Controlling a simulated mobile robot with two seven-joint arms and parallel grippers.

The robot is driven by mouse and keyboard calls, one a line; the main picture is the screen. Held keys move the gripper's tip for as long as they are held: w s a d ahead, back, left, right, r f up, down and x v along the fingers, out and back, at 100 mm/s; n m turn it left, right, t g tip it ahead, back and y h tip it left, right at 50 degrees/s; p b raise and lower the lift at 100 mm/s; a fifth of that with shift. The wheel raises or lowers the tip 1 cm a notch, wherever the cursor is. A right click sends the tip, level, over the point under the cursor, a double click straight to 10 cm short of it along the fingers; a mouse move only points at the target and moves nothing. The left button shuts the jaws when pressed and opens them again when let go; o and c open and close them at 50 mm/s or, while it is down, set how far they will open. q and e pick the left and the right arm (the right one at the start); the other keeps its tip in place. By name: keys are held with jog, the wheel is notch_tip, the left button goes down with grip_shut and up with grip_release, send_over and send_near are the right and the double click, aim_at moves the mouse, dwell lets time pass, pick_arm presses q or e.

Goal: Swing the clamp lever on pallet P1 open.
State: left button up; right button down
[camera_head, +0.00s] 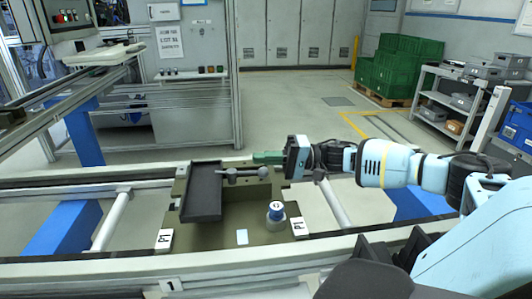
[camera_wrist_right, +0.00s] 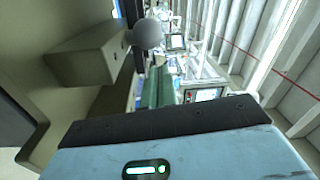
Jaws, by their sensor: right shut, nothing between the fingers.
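Pallet P1 (camera_head: 245,225) is an olive plate on the conveyor in the head view, with white P1 labels at its front corners. The clamp lever (camera_head: 243,173) is a grey bar with rounded ends, lying roughly crosswise near the pallet's back edge, beside a black tray. A grey ball (camera_wrist_right: 148,34), apparently the lever's knob, shows in the wrist view beside an olive block (camera_wrist_right: 88,52). My right gripper (camera_head: 258,157) has its green fingers shut and empty, pointing left just behind the lever's right part. Contact with the lever cannot be told. My left gripper is not in view.
The black tray (camera_head: 203,192) lies on the pallet's left part. A blue-topped white cylinder (camera_head: 276,213) stands at its front right. Conveyor rails (camera_head: 110,273) run in front and behind. Green crates (camera_head: 400,65) and a grey shelf (camera_head: 445,98) stand farther back at the right.

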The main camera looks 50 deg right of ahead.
jog(key=shift+s+a+p, duration=0.3)
jog(key=shift+s+p, duration=0.3)
jog(key=shift+s, duration=0.25)
jog(key=shift+s+a+f, duration=0.15)
jog(key=shift+s+f, duration=0.05)
jog(key=shift+s, duration=0.05)
